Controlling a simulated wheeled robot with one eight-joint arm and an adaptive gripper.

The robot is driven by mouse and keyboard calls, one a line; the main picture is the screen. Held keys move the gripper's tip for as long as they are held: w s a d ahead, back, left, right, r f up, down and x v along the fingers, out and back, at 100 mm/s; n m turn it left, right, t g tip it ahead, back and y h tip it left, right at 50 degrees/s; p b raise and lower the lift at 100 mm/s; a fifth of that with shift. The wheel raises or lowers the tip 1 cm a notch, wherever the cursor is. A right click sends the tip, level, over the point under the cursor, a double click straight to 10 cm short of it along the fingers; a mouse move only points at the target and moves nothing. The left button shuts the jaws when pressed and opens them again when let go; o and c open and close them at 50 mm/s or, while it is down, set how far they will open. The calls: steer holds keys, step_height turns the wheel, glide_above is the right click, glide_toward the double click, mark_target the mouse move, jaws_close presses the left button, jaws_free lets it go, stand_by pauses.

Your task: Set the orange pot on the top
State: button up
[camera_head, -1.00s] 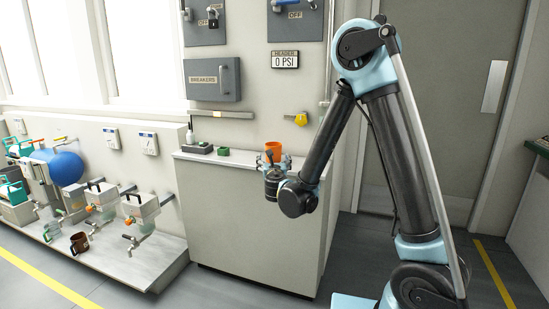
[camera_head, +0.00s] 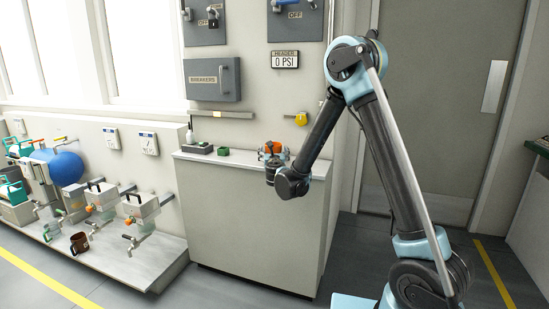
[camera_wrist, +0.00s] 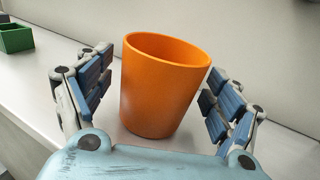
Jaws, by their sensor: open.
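The orange pot (camera_wrist: 163,88) stands on the light top of the white cabinet (camera_head: 240,160), near its right end. In the wrist view it is between the two blue-padded fingers of my gripper (camera_wrist: 160,72). The gripper is open, with a visible gap between the right finger and the pot and a gap on the left too. In the head view the pot (camera_head: 269,148) is mostly hidden behind my gripper (camera_head: 273,157), which is at the cabinet's front edge.
The wall behind bears a yellow valve handle (camera_head: 301,119) and the breakers box (camera_head: 212,79).

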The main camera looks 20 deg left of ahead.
steer(key=shift+w+a, duration=0.15)
steer(key=shift+w, duration=0.35)
steer(key=c, duration=1.2)
steer(key=shift+r, duration=0.1)
